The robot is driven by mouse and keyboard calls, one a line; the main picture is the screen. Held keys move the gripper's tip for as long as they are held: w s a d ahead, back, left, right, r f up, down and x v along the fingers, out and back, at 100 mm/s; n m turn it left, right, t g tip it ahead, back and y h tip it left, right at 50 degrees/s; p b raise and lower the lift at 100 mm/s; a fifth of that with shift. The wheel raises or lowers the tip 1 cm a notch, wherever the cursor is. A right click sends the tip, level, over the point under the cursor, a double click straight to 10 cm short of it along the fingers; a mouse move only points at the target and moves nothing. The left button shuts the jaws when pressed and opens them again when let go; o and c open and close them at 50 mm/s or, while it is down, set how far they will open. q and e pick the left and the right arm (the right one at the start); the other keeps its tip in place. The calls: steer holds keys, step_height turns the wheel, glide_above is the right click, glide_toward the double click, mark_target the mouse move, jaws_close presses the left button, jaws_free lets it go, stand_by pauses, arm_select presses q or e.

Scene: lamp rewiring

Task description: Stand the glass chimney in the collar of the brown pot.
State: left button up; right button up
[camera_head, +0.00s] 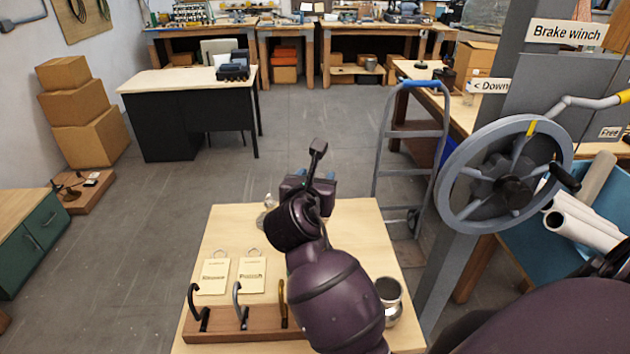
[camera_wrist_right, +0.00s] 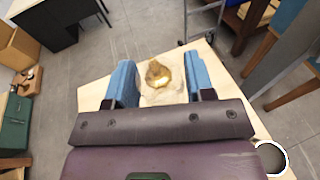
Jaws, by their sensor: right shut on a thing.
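My right gripper (camera_head: 318,185) is over the far part of the small wooden table. In the right wrist view its blue fingers (camera_wrist_right: 160,82) stand apart on either side of a pale, see-through thing, which I take to be the glass chimney (camera_wrist_right: 165,97). It is faint, so its ends and tilt are hard to tell. A brown-gold rounded thing (camera_wrist_right: 156,72), probably the brown pot, shows between and beyond the fingertips. I cannot tell whether glass and pot touch. In the head view my right gripper and wrist hide most of this spot. My left gripper is not in view.
The small table (camera_head: 232,222) also bears two paper tags (camera_head: 251,277), a wooden rack with hooks (camera_head: 215,323) and a shiny metal vessel (camera_head: 390,300) at the right edge. A hand truck (camera_head: 412,130) and a winch wheel (camera_head: 505,175) stand to the right.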

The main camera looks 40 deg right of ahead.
steer(key=shift+w+a, duration=0.1)
steer(key=shift+a, duration=0.3)
steer(key=shift+w, duration=0.1)
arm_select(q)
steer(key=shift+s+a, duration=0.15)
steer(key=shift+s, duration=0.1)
arm_select(e)
steer(key=shift+f, duration=2.9)
steer(key=o, duration=1.3)
steer(key=shift+c, duration=0.2)
steer(key=shift+a, duration=0.1)
